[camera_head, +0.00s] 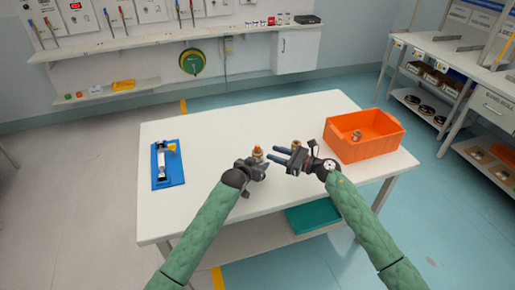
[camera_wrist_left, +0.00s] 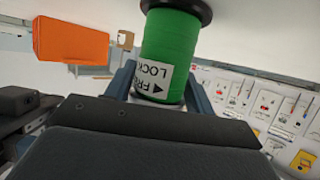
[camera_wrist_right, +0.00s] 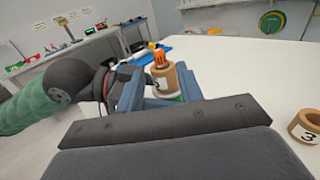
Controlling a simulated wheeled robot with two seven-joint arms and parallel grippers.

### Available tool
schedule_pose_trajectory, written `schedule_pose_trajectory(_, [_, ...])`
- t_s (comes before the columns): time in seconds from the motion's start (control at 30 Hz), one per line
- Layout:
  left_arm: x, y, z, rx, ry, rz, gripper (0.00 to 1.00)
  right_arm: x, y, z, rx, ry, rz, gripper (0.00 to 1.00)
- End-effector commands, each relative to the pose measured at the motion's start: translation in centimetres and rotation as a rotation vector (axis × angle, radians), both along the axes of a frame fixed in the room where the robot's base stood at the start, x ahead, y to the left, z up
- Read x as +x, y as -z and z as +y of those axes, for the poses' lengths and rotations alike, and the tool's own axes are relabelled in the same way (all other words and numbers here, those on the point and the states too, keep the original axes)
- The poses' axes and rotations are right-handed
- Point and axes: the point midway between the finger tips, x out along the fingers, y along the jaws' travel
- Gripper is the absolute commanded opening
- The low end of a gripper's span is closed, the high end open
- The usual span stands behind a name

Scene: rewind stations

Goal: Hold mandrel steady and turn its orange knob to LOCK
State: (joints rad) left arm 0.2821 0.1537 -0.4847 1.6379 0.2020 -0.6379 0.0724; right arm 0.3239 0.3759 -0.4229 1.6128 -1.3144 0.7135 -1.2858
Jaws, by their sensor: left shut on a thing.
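The mandrel shows in the left wrist view as a green cylinder (camera_wrist_left: 170,55) with a black flange and a white label with "LOCK", partly cut-off "FR" letters and a black arrowhead. My left gripper (camera_head: 262,165) is shut on it, one finger on each side. Its orange knob (camera_wrist_right: 160,58) stands on top in the right wrist view, above a tan ring and a bit of green. The knob is small in the head view (camera_head: 257,150). My right gripper (camera_head: 280,154) is open, its two blue fingers apart and pointing towards the knob. The knob's setting cannot be read.
A tan core marked 3 (camera_wrist_right: 305,130) stands on the white table (camera_head: 225,125), close to my right gripper. An orange bin (camera_head: 365,150) with a core (camera_head: 357,135) inside is at the right. A blue board (camera_head: 168,180) with a fixture lies at the left.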

Motion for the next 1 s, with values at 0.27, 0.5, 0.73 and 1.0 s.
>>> schedule_pose_trajectory(0.27, [0.0,0.0,0.0,0.0,0.0,0.0,0.24,2.1,0.0,4.4,0.001,-0.002,0.0,0.37])
schedule_pose_trajectory(0.5, [0.0,0.0,0.0,0.0,0.0,0.0,0.24,3.3,0.0,6.7,0.0,-0.001,0.0,0.37])
schedule_pose_trajectory(0.73, [0.0,0.0,0.0,0.0,0.0,0.0,0.24,3.5,0.1,7.2,-0.001,-0.001,0.0,0.37])
schedule_pose_trajectory(1.0, [0.0,0.0,0.0,0.0,0.0,0.0,0.24,3.5,0.1,7.2,-0.001,-0.001,0.0,0.17])
